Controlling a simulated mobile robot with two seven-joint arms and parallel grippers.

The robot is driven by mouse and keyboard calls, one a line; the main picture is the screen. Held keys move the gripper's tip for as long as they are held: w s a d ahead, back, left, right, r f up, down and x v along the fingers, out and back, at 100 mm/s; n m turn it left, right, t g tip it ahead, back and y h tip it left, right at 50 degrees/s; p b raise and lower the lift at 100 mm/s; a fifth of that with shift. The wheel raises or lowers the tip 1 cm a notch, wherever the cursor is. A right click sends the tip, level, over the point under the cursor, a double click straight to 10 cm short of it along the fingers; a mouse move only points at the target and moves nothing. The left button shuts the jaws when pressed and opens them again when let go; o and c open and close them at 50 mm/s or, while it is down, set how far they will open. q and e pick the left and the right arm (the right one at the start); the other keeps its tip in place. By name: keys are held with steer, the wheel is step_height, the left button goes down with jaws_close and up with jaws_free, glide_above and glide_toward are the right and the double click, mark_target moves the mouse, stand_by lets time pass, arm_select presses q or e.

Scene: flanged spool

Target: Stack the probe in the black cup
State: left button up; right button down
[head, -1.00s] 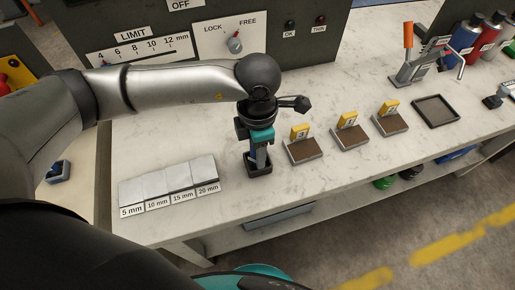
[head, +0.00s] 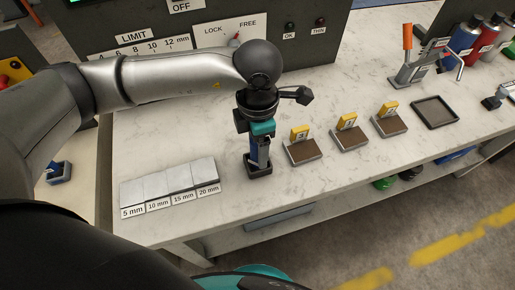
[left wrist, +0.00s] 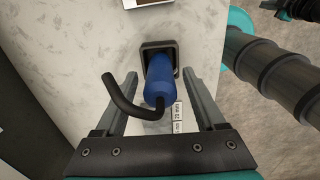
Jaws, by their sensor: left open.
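The blue probe (head: 260,150) stands upright in the small square black cup (head: 258,170) on the marble bench. In the left wrist view the probe (left wrist: 159,76) has a black curved cable at its near end, and the cup's rim (left wrist: 158,44) shows around its base. My left gripper (head: 259,140) is above the cup, pointing down. In the wrist view its two fingers (left wrist: 160,90) are spread on either side of the probe, with gaps between them and it. My right gripper is not seen.
Several grey gauge blocks (head: 168,183) with thickness labels lie left of the cup. Three brown pads with yellow tags (head: 303,152) stand to the right, then a dark empty tray (head: 435,112). A grey panel with a LOCK/FREE knob (head: 235,40) stands behind.

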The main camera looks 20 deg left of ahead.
arm_select(q)
step_height(320, 180, up, 10)
steer(key=shift+f+p, duration=0.25)
steer(key=shift+p, duration=0.05)
steer(key=shift+s, duration=0.1)
stand_by(0.3)
